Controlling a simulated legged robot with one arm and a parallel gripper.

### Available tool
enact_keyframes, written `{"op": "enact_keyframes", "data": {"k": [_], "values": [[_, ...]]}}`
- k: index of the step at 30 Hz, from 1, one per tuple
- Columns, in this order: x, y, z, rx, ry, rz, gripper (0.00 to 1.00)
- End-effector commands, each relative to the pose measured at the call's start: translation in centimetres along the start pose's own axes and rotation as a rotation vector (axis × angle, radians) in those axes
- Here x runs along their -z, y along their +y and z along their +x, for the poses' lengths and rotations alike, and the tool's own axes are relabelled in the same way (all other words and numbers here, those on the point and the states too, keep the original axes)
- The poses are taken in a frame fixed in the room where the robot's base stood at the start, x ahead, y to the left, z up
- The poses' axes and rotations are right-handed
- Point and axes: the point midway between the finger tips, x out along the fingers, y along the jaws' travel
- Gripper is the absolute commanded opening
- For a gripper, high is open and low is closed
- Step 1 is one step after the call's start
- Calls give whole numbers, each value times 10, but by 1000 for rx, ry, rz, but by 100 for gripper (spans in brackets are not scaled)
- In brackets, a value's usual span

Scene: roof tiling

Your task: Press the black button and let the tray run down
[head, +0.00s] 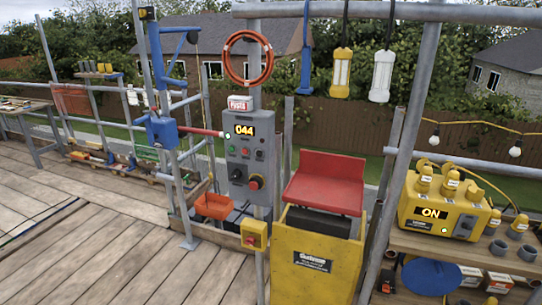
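A grey control box (251,150) hangs on a scaffold post in the middle of the head view, with an orange display reading 044. Below the display is a row of small buttons (245,152), one of them red. A dark round control (237,173) sits lower left, beside a red knob on yellow (256,182). Which one is the black button is too small to tell. A red tray (325,183) with a raised back sits above a yellow bin (316,262). An orange tray (213,206) is lower left of the box. My gripper is not in view.
A blue hoist (162,130) stands left of the box. A yellow switch box (254,236) is low in front. A yellow power unit (445,209) reading ON sits on a right shelf. Bare deck boards (100,250) lie free at left.

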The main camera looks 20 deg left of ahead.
Motion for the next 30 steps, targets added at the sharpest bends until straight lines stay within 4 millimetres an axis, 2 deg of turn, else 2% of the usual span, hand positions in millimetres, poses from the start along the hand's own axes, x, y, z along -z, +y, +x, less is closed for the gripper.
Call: {"op": "enact_keyframes", "data": {"k": [1, 7, 30], "values": [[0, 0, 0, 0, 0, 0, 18], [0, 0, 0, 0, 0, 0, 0], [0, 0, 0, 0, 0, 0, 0]]}}
